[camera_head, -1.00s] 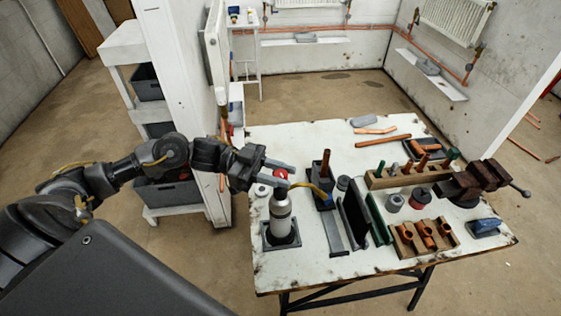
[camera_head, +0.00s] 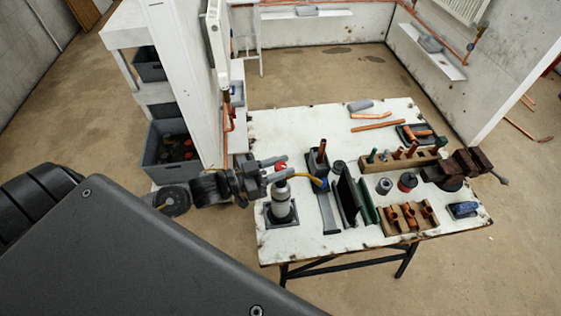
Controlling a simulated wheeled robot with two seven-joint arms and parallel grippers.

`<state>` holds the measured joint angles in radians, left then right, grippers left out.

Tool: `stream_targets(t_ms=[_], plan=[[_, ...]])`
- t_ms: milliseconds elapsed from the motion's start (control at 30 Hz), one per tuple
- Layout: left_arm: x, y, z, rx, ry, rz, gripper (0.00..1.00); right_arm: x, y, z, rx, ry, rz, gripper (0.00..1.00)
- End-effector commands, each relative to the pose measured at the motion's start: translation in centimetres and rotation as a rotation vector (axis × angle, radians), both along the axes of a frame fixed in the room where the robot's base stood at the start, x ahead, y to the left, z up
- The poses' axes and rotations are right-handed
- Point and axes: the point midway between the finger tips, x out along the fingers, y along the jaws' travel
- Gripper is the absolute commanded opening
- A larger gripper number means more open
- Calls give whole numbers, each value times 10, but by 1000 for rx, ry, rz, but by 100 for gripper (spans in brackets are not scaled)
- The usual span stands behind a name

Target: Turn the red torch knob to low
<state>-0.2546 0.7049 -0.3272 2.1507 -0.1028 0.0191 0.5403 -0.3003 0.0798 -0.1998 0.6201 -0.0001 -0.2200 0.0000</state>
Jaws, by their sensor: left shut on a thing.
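The torch is a silver-grey cylinder (camera_head: 281,203) standing upright in a dark square base on the left front of the white table. The red torch knob (camera_head: 280,167) sits near its top, at my left gripper (camera_head: 283,167). The left gripper comes in from the left, its fingers at the red knob and shut on it. The knob's setting marks are too small to read. My right gripper is not in view.
The worn white table (camera_head: 300,127) holds a dark stand with a copper pipe (camera_head: 322,150), wooden racks (camera_head: 411,217) of copper fittings, and a brown vise (camera_head: 458,168) at the right. White shelves with grey bins (camera_head: 168,150) stand left of the table. The table's back left is clear.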

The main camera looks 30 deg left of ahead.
Motion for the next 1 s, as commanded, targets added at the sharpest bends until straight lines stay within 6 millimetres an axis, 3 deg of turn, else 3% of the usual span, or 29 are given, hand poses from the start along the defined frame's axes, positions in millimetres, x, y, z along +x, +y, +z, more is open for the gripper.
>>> stream_targets(t_ms=[567, 600, 733, 1000], plan=[[0, 0, -1, 0, 0, 30, 6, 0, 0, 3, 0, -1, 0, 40], [0, 0, -1, 0, 0, 30, 31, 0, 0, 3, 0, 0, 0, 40], [0, 0, -1, 0, 0, 30, 48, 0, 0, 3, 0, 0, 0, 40], [0, 0, 0, 1, -1, 30, 49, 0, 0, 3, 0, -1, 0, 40]])
